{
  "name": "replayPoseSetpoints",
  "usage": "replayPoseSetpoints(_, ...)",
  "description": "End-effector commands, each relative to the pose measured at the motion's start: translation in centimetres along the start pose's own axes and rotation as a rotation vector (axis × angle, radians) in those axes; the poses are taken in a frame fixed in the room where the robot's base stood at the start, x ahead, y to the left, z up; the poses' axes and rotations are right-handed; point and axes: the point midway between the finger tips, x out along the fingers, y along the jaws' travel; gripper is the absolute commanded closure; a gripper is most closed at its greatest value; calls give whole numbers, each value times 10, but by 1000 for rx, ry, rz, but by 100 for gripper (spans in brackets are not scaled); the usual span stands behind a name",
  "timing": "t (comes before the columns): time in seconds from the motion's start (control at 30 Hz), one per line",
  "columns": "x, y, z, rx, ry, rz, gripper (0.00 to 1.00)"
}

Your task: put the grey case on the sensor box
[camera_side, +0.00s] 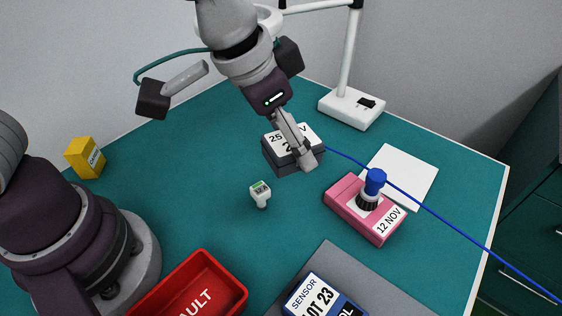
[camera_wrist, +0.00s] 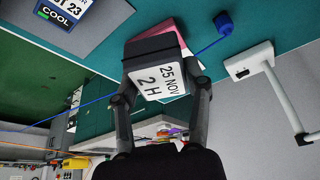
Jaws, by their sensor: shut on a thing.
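The grey case (camera_side: 275,158) is a dark grey block with a white label on top reading 25 NOV. My gripper (camera_side: 300,150) is shut on it, with a finger on either side. In the wrist view the case (camera_wrist: 152,47) sits between both fingers of my gripper (camera_wrist: 163,72), its label facing the camera. I cannot tell whether it touches the table or hangs just above it. The sensor box (camera_side: 324,299) is blue and white, marked SENSOR and LOT 23, at the bottom of the side view, partly cut off. It also shows at the wrist view's top left (camera_wrist: 63,12).
A pink box (camera_side: 343,201) with a blue-capped connector and cable (camera_side: 440,222) stands right of the case. A grey mat (camera_side: 330,258) lies at the sensor box. A small white device (camera_side: 260,195), red FAULT bin (camera_side: 236,285), yellow box (camera_side: 85,158), white sheet (camera_side: 410,170) and lamp base (camera_side: 350,110) surround it.

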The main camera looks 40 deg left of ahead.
Motion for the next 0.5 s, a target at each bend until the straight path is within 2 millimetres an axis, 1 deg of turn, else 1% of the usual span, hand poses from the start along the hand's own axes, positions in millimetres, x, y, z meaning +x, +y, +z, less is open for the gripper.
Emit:
replayPoseSetpoints(0.03,1,23,-1,117,-1,49,91)
replayPoseSetpoints(0.1,0,50,0,262,-1,110,91)
replayPoseSetpoints(0.2,-2,81,3,425,-1,177,91)
replayPoseSetpoints(0.3,-4,103,8,544,-1,226,91)
replayPoseSetpoints(0.5,-8,134,17,709,-2,294,91)
